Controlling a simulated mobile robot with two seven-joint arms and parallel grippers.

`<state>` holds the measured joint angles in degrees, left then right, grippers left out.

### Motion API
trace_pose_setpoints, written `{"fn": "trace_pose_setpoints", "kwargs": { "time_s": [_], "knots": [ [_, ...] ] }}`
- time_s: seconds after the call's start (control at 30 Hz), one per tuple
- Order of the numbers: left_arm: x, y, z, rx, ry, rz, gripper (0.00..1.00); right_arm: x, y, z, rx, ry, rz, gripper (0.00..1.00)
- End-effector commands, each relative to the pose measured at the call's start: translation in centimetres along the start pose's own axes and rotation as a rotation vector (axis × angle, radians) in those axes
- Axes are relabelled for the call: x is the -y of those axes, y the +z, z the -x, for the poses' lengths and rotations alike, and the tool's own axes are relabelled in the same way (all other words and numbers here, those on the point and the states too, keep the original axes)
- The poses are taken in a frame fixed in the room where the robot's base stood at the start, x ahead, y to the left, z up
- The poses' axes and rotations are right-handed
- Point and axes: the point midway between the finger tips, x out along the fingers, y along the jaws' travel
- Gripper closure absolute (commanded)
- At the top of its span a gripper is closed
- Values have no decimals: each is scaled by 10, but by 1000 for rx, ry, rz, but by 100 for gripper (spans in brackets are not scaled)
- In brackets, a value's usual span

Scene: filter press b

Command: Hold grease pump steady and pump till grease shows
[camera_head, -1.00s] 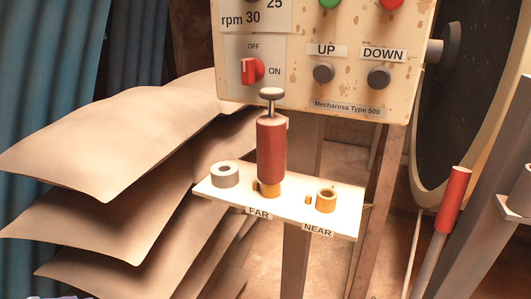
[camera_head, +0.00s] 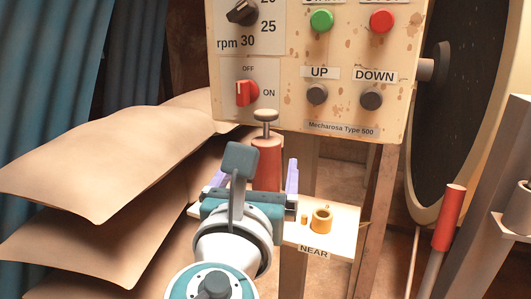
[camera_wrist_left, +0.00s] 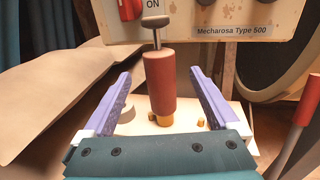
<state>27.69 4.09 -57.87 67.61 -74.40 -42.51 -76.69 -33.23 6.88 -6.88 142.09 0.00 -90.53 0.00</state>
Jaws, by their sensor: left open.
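The grease pump is a red cylinder (camera_head: 266,158) with a grey plunger knob (camera_head: 265,115) on top. It stands upright on a small white shelf (camera_head: 345,232). In the left wrist view the pump (camera_wrist_left: 160,82) shows a brass base at the shelf and stands between my two purple fingers. My left gripper (camera_head: 250,175) is open around the pump's near side, with a gap on each side of it. In the head view it hides the pump's lower part and the shelf's left part. My right gripper is not in view.
A brass ring (camera_head: 321,220) and a small brass piece (camera_head: 304,219) sit on the shelf by the NEAR label. The control panel (camera_head: 300,70) hangs close behind the pump. Large tan sheets (camera_head: 90,165) are at left. A red-handled lever (camera_head: 449,217) stands at right.

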Motion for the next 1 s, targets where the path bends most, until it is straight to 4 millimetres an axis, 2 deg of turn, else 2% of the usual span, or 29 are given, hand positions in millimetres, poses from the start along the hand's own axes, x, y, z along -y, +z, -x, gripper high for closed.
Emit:
{"fn": "trace_pose_setpoints", "kwargs": {
  "time_s": [0.23,0.43,0.7,1.0],
  "knots": [
    [0,2,-34,2,1,-1,6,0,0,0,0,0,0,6],
    [3,-2,-49,-3,-3,4,6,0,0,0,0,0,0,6],
    [1,0,-60,-1,0,4,6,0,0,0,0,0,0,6],
    [0,0,-62,0,1,4,6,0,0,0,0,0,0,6]
  ]
}}
